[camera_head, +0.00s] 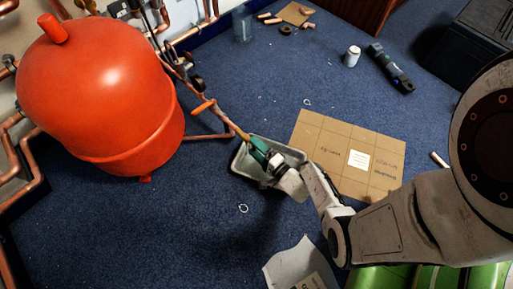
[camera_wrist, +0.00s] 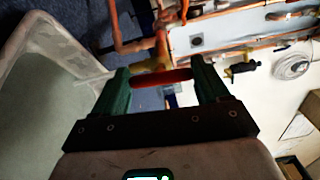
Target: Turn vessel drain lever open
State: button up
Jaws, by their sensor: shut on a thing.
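The vessel is a large orange-red tank (camera_head: 100,85) at the left in the head view. A copper pipe (camera_head: 222,116) runs from near it down to my gripper (camera_head: 254,143). In the wrist view my gripper (camera_wrist: 161,72) has two green fingers, with the red drain lever (camera_wrist: 162,78) lying across between them. The fingers are shut on the lever, next to a brass valve body (camera_wrist: 158,60). In the head view the lever is hidden by the gripper. A grey tray (camera_head: 240,160) sits on the floor under the gripper.
An orange handle (camera_head: 203,106) sits on the pipe beside the tank. A flattened cardboard sheet (camera_head: 320,130) lies right of the tray. A white can (camera_head: 352,56) and a dark tool (camera_head: 391,68) are farther back. The blue carpet (camera_head: 150,235) in front is mostly clear.

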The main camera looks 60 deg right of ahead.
jog(key=shift+n, duration=0.6)
jog(key=o, duration=1.1)
jog(key=shift+c, duration=0.2)
jog(key=p+v, duration=0.2)
jog(key=v, duration=0.8)
jog(key=shift+s, duration=0.4)
jog(key=shift+a, duration=0.1)
